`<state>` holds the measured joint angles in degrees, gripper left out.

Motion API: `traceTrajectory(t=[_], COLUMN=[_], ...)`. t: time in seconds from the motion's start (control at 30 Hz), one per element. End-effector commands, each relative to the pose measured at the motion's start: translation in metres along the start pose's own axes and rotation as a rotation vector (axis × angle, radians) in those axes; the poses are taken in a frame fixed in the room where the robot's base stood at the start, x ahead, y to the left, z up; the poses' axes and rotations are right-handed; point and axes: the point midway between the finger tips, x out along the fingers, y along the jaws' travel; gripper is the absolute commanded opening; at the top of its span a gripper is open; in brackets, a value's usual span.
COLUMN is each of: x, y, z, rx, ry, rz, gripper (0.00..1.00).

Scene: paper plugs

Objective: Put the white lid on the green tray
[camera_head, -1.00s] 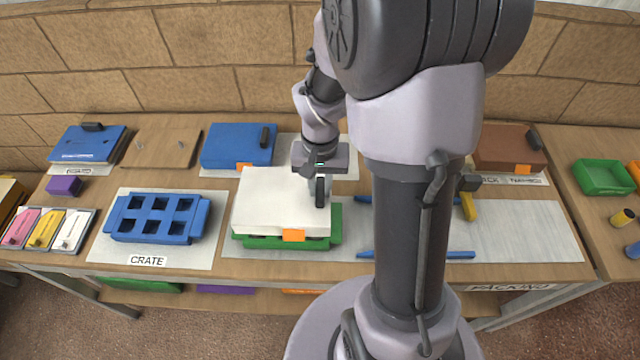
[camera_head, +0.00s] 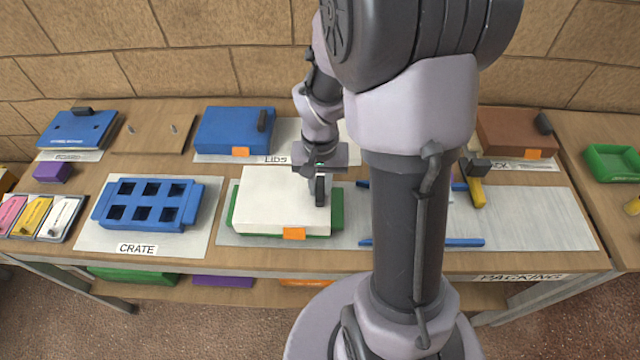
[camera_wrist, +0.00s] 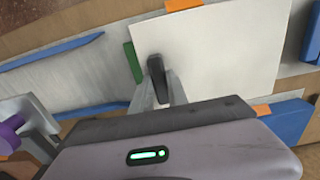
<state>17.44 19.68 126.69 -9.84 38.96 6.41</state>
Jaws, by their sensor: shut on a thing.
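The white lid (camera_head: 280,197) has an orange tag (camera_head: 294,233) on its front edge and a dark handle (camera_head: 320,192) near its right side. The green tray (camera_head: 337,210) is mostly hidden under the lid; its green shows along the left, right and front edges. My gripper (camera_head: 319,181) is shut on the lid's handle, at the lid's right part. In the wrist view the white lid (camera_wrist: 220,55) fills the middle, with a piece of the green tray (camera_wrist: 132,63) beside it. I cannot tell whether the lid touches the tray.
A blue crate (camera_head: 148,205) stands on a mat to the left. A blue lid (camera_head: 232,130) and a brown lid (camera_head: 515,132) lie at the back. Blue bars (camera_head: 470,242) and a yellow-handled tool (camera_head: 476,190) lie to the right. The mat (camera_head: 545,220) farther right is clear.

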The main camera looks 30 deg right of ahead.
Motion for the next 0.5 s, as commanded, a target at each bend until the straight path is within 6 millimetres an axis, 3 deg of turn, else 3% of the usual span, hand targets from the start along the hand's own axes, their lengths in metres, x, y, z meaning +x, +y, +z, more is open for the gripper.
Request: traceTrajectory(t=[0.5], x=[0.007], y=[0.0], z=[0.0], rx=[0.0], ry=[0.0], rz=[0.0], gripper=[0.0])
